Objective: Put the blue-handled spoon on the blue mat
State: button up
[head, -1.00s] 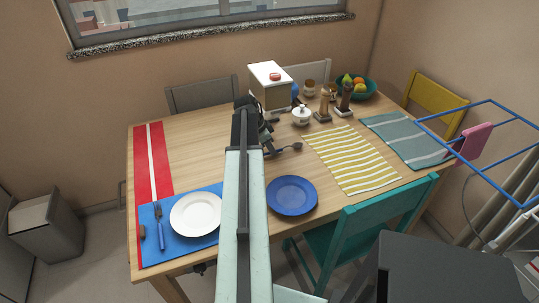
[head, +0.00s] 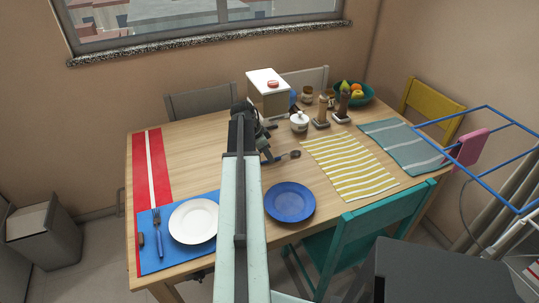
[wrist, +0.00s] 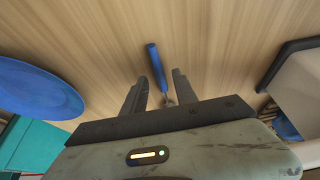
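The blue-handled spoon lies on the wooden table; its grey bowl (head: 294,155) shows just right of my gripper in the head view, its handle hidden there. In the wrist view its blue handle (wrist: 156,67) points away from the gripper, and its grey neck is between the fingers. My gripper (wrist: 160,85) is open, one finger on each side of the spoon, with gaps showing; it also shows in the head view (head: 268,148). The blue mat (head: 180,255) lies at the table's front left, bearing a white plate (head: 193,221), a blue-handled fork (head: 158,236) and a small dark piece.
A blue plate (head: 290,203) lies close on the near side of my gripper. A white box (head: 268,92), lidded pot (head: 299,122) and grinders stand behind. A yellow striped mat (head: 350,168) lies right; a red mat (head: 150,170) lies left. Bare wood separates the red mat and my arm.

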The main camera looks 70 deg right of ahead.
jog(key=p+v, duration=0.9)
jog(key=v, duration=0.2)
jog(key=shift+s, duration=0.1)
